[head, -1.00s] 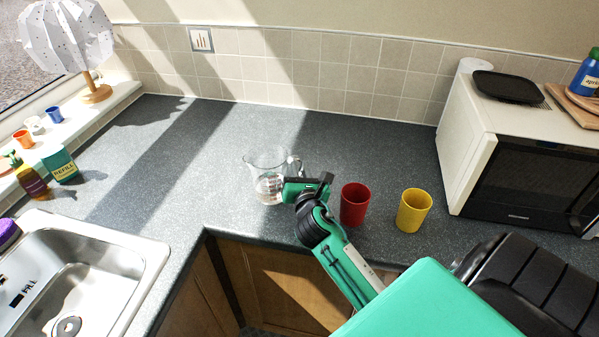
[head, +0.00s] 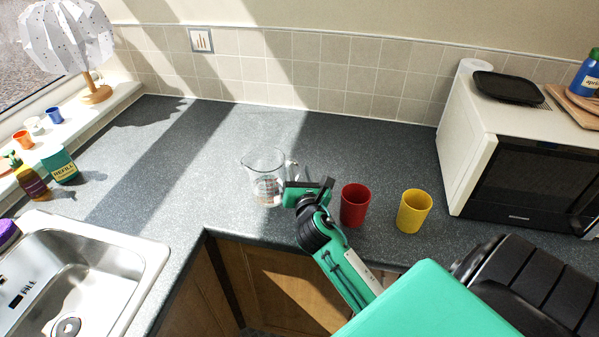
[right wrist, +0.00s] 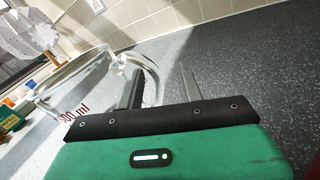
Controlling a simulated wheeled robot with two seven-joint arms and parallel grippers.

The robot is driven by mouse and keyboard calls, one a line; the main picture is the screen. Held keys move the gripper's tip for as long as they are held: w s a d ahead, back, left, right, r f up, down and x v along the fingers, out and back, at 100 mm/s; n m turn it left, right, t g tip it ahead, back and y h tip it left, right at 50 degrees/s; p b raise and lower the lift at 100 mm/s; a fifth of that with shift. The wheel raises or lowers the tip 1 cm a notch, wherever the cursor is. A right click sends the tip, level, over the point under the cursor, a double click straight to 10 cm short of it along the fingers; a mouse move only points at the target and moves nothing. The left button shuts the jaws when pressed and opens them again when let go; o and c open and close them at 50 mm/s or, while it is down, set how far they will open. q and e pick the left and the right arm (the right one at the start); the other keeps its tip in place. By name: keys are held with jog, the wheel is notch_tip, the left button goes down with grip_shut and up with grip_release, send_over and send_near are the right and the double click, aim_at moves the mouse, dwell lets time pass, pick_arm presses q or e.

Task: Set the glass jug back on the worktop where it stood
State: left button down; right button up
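The clear glass jug (head: 266,180) stands upright on the grey worktop (head: 225,185), near its front edge and left of the red cup. Its handle points right, toward my right gripper (head: 308,187). In the right wrist view the jug (right wrist: 75,90) is at the left, with red measuring marks. There the two fingers of my right gripper (right wrist: 162,85) are spread apart, with the curved handle (right wrist: 153,75) between or just beside them; a gap shows to the right finger. The jug's base is partly hidden in the wrist view. My left gripper is not in view.
A red cup (head: 355,205) stands close right of my right gripper, and a yellow cup (head: 414,211) farther right. A white microwave (head: 466,130) is at the right, a sink (head: 75,275) at the lower left. The worktop behind the jug is clear.

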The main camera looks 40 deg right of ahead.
jog(key=b+v, duration=0.1)
jog(key=v, duration=0.9)
jog(key=shift+s+a+b, duration=0.15)
jog(key=shift+b, duration=0.2)
jog(key=shift+s+a, duration=0.2)
jog(key=shift+s, duration=0.25)
jog(key=shift+f, duration=0.1)
